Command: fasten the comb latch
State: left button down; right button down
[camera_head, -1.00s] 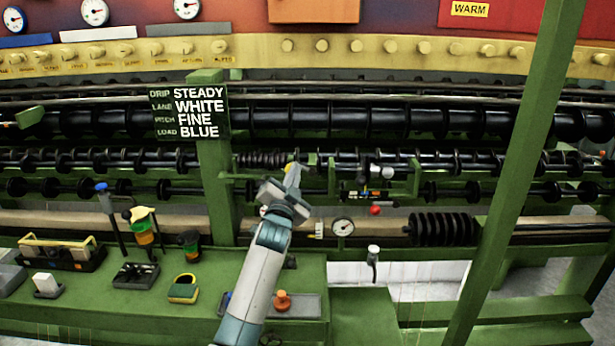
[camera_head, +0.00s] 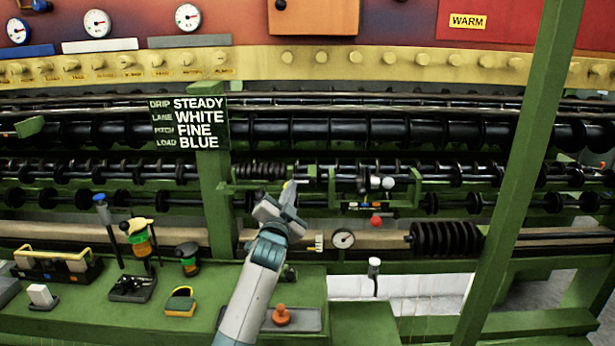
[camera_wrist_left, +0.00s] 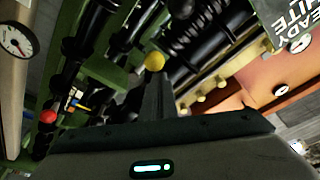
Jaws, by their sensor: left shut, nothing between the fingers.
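My left gripper (camera_head: 287,196) reaches up to the green comb carriage area on the machine's front. It is shut and empty. In the left wrist view its shut fingers (camera_wrist_left: 154,92) point at a small yellow ball knob (camera_wrist_left: 155,62), which looks at or very near the fingertips. Whether they touch it, I cannot tell. The knob could belong to the comb latch, but no clear latch shape shows. To the right, a green bracket (camera_head: 405,200) carries dark and white knobs (camera_head: 387,183). A red ball (camera_head: 376,221) hangs below it and also shows in the left wrist view (camera_wrist_left: 47,116). My right gripper is out of view.
A round gauge (camera_head: 343,239) and black coil (camera_head: 445,239) sit along the lower rail. A green diagonal post (camera_head: 525,170) stands at the right. The green bench (camera_head: 75,315) holds a sponge (camera_head: 180,302), bottles and an orange knob (camera_head: 281,315). A sign (camera_head: 190,123) hangs behind.

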pick_arm(q)
jog(key=shift+s+a+f, duration=0.1)
jog(key=shift+f, duration=0.1)
